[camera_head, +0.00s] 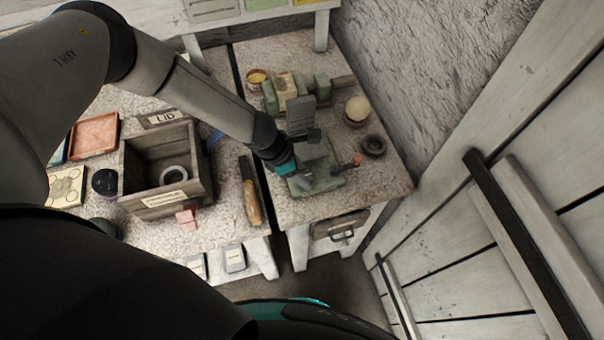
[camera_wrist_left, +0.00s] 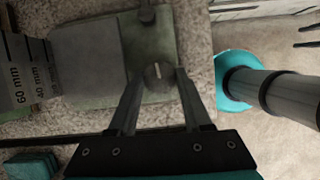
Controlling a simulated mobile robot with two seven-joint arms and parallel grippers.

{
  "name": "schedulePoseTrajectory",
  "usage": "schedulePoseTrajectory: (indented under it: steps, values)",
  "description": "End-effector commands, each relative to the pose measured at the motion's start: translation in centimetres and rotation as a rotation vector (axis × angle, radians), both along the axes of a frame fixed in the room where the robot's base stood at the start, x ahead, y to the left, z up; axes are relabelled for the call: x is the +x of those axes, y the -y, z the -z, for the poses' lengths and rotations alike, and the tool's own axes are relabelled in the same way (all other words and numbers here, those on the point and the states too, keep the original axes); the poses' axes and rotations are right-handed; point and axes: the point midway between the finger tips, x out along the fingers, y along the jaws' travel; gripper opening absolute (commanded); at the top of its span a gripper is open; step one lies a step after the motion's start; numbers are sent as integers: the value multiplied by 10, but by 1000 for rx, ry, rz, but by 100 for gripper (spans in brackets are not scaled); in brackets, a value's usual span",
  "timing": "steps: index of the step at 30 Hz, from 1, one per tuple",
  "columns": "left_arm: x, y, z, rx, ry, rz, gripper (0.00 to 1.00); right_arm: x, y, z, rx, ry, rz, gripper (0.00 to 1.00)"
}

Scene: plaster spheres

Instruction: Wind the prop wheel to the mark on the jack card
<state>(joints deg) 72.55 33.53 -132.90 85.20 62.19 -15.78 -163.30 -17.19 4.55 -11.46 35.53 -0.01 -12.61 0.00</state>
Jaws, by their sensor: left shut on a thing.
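The jack has a green base (camera_head: 328,182) on the right-hand table, with a grey upright part (camera_head: 300,112) behind it. My left gripper (camera_head: 304,181) is low over the base's left side. In the left wrist view, its two fingers (camera_wrist_left: 157,80) close on a round grey wheel (camera_wrist_left: 157,73) with a pale line across its face. The green base (camera_wrist_left: 150,30) lies beneath. A dark stepped piece (camera_wrist_left: 22,72) printed "60 mm" and "40 mm" stands at the left of that view. I cannot make out a separate mark. My right gripper is not in view.
Green blocks (camera_head: 322,84), a pale ball (camera_head: 358,108) and a dark ring (camera_head: 373,146) stand around the jack. An open wooden box (camera_head: 145,202) and a wooden-handled tool (camera_head: 250,200) are on the left table. A rough wall and white boards close off the right.

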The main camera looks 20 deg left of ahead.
Motion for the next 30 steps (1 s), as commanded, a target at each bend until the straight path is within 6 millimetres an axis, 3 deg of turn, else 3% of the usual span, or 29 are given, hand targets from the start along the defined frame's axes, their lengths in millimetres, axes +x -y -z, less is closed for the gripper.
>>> schedulePoseTrajectory:
  steps: [10, 11, 18, 30]
  values:
    - [-1, -1, 1, 3, -3, 1, 0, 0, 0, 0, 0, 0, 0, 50]
    - [-1, -1, 1, 3, -3, 1, 50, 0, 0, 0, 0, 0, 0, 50]
    - [0, 0, 0, 2, -1, 1, 77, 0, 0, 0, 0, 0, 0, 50]
    - [2, -1, -1, 3, 4, -1, 80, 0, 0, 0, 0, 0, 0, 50]
